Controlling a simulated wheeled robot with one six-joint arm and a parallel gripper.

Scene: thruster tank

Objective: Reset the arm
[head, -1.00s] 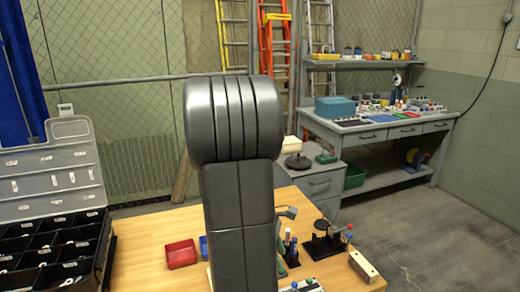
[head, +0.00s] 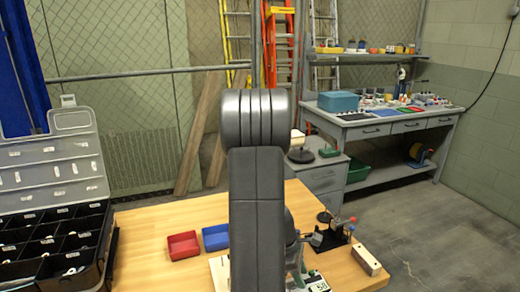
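My own dark grey arm (head: 257,205) rises through the middle of the head view, its rounded joint on top at about the height of the back bench. A paler grey part of what looks like my arm (head: 294,250) shows at its right, low over the wooden table. My gripper's fingers are not visible; the upper arm hides the area behind it. I cannot tell whether the gripper holds anything.
The wooden table (head: 145,235) bears a red tray (head: 183,245), a blue tray (head: 215,238), a wooden block (head: 366,261) and a small black stand (head: 330,238). An open organizer case (head: 55,178) stands at left. The floor (head: 430,240) at right is clear.

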